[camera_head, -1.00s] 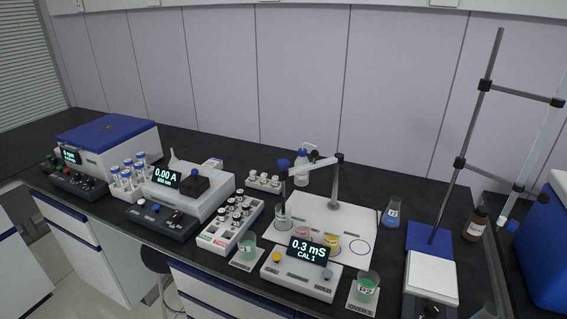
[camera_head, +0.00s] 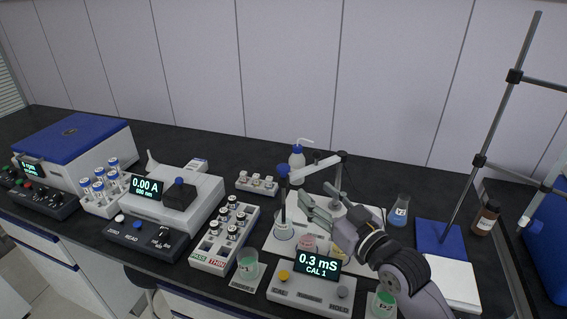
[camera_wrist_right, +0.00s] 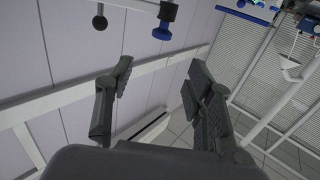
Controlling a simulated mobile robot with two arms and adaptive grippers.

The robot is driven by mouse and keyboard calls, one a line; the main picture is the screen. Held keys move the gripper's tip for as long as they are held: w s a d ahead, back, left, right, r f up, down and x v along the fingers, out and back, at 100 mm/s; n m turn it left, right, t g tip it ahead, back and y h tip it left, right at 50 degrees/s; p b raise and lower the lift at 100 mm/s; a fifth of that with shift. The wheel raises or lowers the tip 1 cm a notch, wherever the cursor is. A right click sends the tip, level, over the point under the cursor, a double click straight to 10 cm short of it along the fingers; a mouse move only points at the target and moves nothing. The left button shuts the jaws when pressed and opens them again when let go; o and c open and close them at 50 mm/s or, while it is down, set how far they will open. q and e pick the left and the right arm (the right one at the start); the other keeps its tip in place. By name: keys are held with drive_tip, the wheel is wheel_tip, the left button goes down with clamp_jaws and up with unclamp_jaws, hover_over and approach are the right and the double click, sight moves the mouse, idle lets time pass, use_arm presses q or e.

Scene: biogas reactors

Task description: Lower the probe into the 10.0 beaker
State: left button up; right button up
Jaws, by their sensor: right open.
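The probe (camera_head: 283,200) has a blue head and a dark shaft. It hangs from the pale swing arm (camera_head: 312,166) of a stand, upright over the leftmost clear beaker (camera_head: 283,233); whether its tip is inside is hard to tell. A pink beaker (camera_head: 306,243) stands right of that beaker, and a yellow one is mostly hidden by my arm. I cannot read which beaker is labelled 10.0. My right gripper (camera_head: 306,206) is open, right of the probe shaft and apart from it in the picture. The right wrist view shows its two fingers (camera_wrist_right: 158,90) spread and empty.
The meter (camera_head: 312,290) reading 0.3 mS stands in front of the beakers. A vial rack (camera_head: 222,262) is to the left, a wash bottle (camera_head: 297,165) behind. A flask (camera_head: 399,211) and a blue-based stand (camera_head: 440,238) are on the right.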

sight(283, 166)
drive_tip(key=x, duration=0.4)
drive_tip(key=p+x, duration=0.1)
drive_tip(key=x, duration=0.3)
drive_tip(key=p+x, duration=0.1)
drive_tip(key=x, duration=0.4)
drive_tip(key=shift+f, duration=0.3)
drive_tip(key=shift+w+a, duration=0.3)
drive_tip(key=shift+w, duration=0.1)
drive_tip(key=c, duration=0.5)
use_arm(q)
drive_tip(key=shift+w+a+r, duration=0.2)
drive_tip(key=shift+w+r, duration=0.15)
drive_tip(key=shift+r, duration=0.25)
drive_tip(key=shift+w+a+r, duration=0.2)
drive_tip(key=shift+w+r, duration=0.1)
drive_tip(key=shift+r, duration=0.25)
use_arm(e)
clamp_jaws()
